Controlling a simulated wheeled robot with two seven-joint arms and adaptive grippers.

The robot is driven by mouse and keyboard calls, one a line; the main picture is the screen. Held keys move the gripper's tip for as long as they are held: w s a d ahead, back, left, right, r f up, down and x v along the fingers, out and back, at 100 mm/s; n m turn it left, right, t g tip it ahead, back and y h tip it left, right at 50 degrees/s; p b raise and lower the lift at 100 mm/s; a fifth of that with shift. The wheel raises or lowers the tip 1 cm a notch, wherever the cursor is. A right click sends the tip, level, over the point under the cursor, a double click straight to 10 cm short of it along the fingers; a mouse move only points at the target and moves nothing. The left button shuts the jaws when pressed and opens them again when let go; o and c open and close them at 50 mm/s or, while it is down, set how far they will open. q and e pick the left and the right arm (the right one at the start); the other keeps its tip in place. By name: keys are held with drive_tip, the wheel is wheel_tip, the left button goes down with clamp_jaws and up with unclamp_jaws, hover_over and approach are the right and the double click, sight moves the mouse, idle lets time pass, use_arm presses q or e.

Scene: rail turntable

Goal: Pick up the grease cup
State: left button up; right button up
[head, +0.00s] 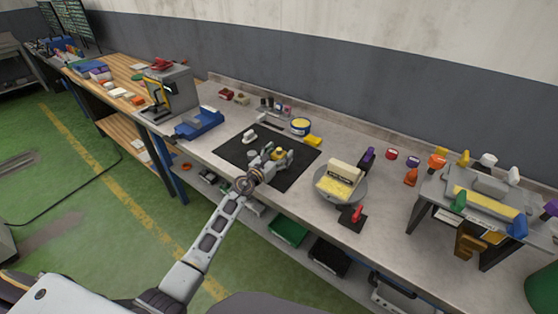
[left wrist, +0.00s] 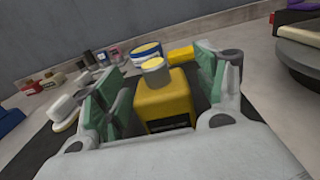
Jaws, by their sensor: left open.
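A small grey cup with a yellow top, which looks like the grease cup (left wrist: 156,72), sits on a yellow block (left wrist: 167,101) with a dark label I cannot read. In the head view the yellow block (head: 279,153) is partly hidden by my gripper. My left gripper (head: 270,158) is open over the black mat (head: 232,153). Its green-padded fingers stand on either side of the block, with visible gaps in the left wrist view. The cup rises between the fingertips. My right gripper is not in view.
A white object (head: 249,137) is on the mat's left part. A round turntable (head: 341,190) stands to the right. A blue tray (head: 199,124) is to the left.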

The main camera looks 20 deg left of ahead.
sight(279, 149)
use_arm(q)
drive_tip(key=c, duration=1.2)
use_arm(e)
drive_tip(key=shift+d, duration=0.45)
use_arm(q)
drive_tip(key=shift+r, duration=0.1)
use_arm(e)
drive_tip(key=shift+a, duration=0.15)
use_arm(q)
drive_tip(key=shift+r+p, duration=0.35)
drive_tip(key=shift+r, duration=0.05)
drive_tip(key=shift+r+p, duration=0.95)
drive_tip(key=shift+r, duration=0.35)
wheel_tip(279, 149, up, 4)
drive_tip(key=shift+f+p, duration=0.25)
drive_tip(key=shift+p, duration=0.85)
drive_tip(key=shift+r+p, duration=0.75)
drive_tip(key=shift+r, duration=0.75)
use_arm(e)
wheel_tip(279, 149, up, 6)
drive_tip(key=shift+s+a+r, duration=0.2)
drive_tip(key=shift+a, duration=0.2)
